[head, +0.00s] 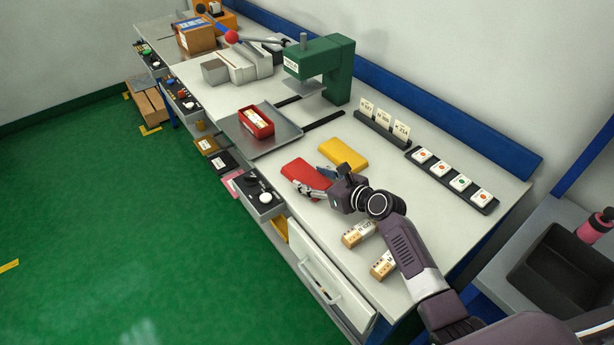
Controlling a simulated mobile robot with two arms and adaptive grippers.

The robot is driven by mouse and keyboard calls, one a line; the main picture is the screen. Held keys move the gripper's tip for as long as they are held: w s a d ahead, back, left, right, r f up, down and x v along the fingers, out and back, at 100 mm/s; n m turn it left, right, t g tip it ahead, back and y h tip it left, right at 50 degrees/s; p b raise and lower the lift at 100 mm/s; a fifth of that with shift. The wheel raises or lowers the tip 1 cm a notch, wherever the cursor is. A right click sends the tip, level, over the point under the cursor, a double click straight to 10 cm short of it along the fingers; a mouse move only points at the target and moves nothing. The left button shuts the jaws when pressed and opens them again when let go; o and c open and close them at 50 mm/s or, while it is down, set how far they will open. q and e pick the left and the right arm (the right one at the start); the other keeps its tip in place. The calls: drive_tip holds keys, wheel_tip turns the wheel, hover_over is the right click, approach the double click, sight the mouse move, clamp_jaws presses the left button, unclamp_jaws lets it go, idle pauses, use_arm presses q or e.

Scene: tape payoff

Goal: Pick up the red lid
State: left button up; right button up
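The red lid (303,172) lies flat, or nearly so, near the front edge of the white bench. My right gripper (312,180) is at the lid's right part, its fingers apart, one along the near side and one along the far side. I cannot tell whether the fingers press on the lid or only stand beside it. The gripper hides the lid's right end. My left gripper is not in view.
A yellow lid (343,153) lies just behind the red one. A red box (257,122) stands on a grey tray (283,138) to the left. Labelled packs (357,235) lie in front of my arm. A green press (335,69) and a card rack (383,133) stand farther back.

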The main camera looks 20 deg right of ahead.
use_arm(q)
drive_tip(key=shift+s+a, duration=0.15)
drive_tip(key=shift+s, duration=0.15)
use_arm(e)
drive_tip(key=c, duration=0.3)
drive_tip(key=shift+c, duration=0.2)
drive_tip(key=shift+r, duration=0.15)
